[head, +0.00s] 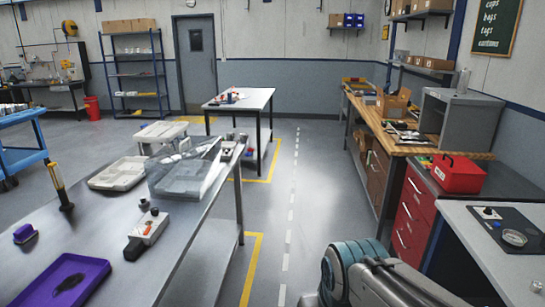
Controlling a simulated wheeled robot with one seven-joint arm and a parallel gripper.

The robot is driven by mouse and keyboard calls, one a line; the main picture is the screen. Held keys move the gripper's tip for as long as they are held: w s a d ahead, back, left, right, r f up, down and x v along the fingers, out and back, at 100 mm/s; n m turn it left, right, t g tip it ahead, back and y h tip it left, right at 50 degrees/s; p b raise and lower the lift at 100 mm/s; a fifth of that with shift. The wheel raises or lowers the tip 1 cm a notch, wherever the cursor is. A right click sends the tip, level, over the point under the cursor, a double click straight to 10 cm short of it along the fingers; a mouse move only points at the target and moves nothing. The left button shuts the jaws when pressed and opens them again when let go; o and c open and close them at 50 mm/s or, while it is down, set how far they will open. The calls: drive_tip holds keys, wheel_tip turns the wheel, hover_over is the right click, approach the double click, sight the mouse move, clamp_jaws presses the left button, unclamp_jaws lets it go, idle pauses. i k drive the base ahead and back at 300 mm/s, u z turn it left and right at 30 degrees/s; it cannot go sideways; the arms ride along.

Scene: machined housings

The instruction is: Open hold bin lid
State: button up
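A bin with a clear, see-through cover (188,168) sits on the metal table at left centre. The cover looks tilted, and I cannot tell whether it is closed. No label marks it as the hold bin. A red box with a black handle (457,174) stands on the right-hand bench and looks shut. Part of my arm shows at the bottom right, well apart from both. My gripper is not in the picture.
The metal table (95,220) also holds a pale tray (117,173), a purple tray (62,281) and a small grey device with an orange knob (147,231). A wooden bench (450,143) with a grey cabinet runs along the right. The aisle floor (290,190) between is clear.

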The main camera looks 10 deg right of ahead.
sight(455, 165)
drive_tip(key=z, duration=0.05)
drive_tip(key=i, duration=1.6)
drive_tip(key=z, duration=0.9)
drive_tip(key=i, duration=1.25)
drive_tip(key=z, duration=1.5)
drive_tip(key=i, duration=0.75)
drive_tip(key=z, duration=0.35)
